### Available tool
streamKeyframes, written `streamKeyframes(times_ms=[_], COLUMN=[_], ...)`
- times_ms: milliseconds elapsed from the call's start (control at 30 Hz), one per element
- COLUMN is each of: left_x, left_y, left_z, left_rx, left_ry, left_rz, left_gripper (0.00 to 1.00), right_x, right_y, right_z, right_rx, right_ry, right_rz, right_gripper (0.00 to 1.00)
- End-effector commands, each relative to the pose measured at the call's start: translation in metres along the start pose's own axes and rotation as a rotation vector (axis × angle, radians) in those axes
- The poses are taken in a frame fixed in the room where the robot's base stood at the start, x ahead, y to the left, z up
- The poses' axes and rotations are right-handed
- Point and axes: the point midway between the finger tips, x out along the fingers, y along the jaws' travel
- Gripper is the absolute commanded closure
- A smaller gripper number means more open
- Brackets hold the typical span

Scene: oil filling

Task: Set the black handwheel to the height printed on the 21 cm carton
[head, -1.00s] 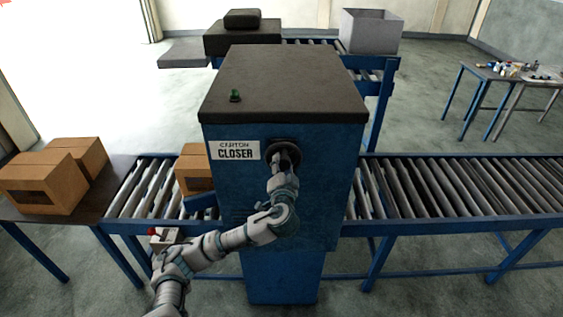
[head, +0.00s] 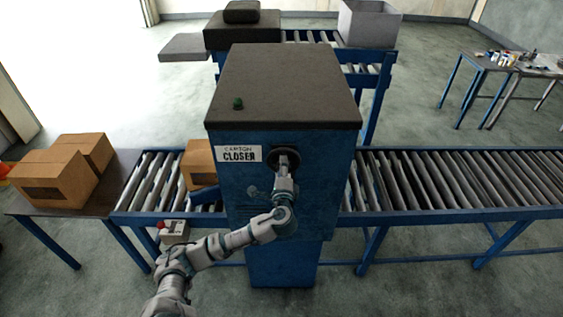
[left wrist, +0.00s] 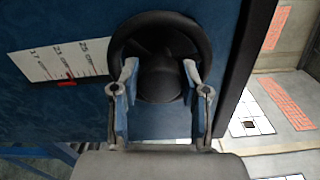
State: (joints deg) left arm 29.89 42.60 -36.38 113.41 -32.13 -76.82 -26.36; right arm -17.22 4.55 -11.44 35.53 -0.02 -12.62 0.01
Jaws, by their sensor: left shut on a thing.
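The black handwheel (head: 292,153) is on the front of the blue carton closer (head: 280,215), right of its label. In the left wrist view the handwheel (left wrist: 161,20) fills the top middle. My left gripper (head: 287,165) is at the handwheel; in the left wrist view its fingers (left wrist: 161,75) are shut on the wheel's dark middle part. A white scale (left wrist: 62,52) reads 17, 21 and 25 cm, and a red pointer (left wrist: 67,84) sits at its lower edge near the 21 mark. A brown carton (head: 199,160) is partly hidden behind the closer. My right gripper is out of view.
Brown cartons (head: 60,172) stand on the left table (head: 112,190); their print is unreadable. A roller conveyor (head: 450,180) runs right. A box with a red button (head: 172,230) is by my left arm. A grey bin (head: 367,25) stands behind.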

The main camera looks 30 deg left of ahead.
Motion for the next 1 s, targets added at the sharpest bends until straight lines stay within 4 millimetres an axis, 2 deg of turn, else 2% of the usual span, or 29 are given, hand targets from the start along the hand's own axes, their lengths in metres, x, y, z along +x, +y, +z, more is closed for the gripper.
streamKeyframes(times_ms=[33,300,900,933,1000], left_x=[0.001,0.001,0.001,0.001,0.001], left_y=[-0.008,-0.005,-0.002,-0.002,-0.002], left_z=[0.001,0.001,0.000,0.000,0.000], left_rx=[0.027,0.143,0.182,0.182,0.182], left_ry=[0.000,-0.001,0.001,0.001,0.001], left_rz=[-0.009,-0.007,-0.005,-0.005,-0.004], left_gripper=[0.90,0.90,0.90,0.53,0.35], right_x=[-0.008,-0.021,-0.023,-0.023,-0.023], right_y=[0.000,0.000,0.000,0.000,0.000], right_z=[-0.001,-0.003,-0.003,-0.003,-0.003], right_rx=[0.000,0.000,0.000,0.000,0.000], right_ry=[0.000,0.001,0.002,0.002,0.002], right_rz=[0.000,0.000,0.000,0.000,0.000], right_gripper=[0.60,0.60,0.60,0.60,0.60])
